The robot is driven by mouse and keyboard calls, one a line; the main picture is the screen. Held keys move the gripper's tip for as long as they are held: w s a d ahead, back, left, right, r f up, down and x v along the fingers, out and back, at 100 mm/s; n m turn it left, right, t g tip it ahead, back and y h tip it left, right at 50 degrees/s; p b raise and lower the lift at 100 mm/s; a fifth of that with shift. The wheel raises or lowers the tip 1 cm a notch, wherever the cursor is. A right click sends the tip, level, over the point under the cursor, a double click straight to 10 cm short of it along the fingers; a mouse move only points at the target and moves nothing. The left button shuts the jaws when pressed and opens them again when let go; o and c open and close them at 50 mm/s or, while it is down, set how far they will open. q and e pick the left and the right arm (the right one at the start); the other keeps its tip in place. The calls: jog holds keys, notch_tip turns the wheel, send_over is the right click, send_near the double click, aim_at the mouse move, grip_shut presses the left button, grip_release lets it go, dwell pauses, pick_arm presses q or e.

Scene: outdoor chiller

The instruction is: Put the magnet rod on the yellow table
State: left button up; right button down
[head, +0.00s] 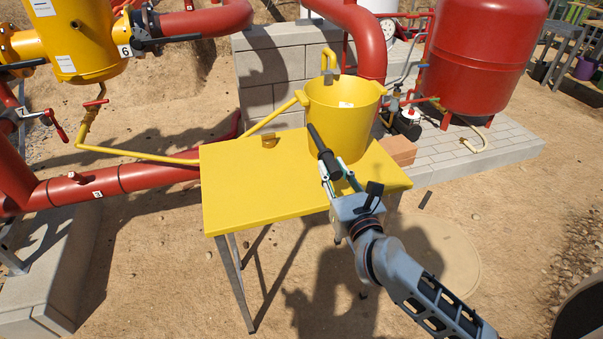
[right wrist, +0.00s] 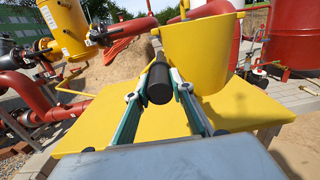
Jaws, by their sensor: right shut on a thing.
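The yellow table (head: 250,205) stands in the middle of the head view, with its top also wide across the right wrist view (right wrist: 80,140). The magnet rod is a black rod (head: 321,144) with a thicker dark end (right wrist: 158,86). My right gripper (head: 340,172) is shut on the rod and holds it over the table's right part, in front of the yellow bucket. The rod's far part overlaps the bucket in the head view; I cannot tell whether it touches the bucket or the tabletop. My left gripper is in neither view.
The yellow bucket (head: 345,115) stands on the table's back right. The left and front tabletop is clear. Red pipes (head: 130,178) run at left; a red tank (head: 487,50) stands behind right.

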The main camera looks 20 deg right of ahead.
jog(key=b, duration=0.3)
send_over(313, 194)
notch_tip(313, 194, down, 3)
jog(key=shift+y, duration=0.3)
notch_tip(313, 194, down, 5)
jog(key=shift+a+f+b, duration=0.1)
jog(key=shift+b, duration=0.75)
jog(key=shift+f, duration=0.5)
notch_tip(313, 194, down, 4)
jog(key=shift+r+b, duration=0.2)
jog(key=shift+b, duration=0.65)
jog(key=shift+r, duration=0.15)
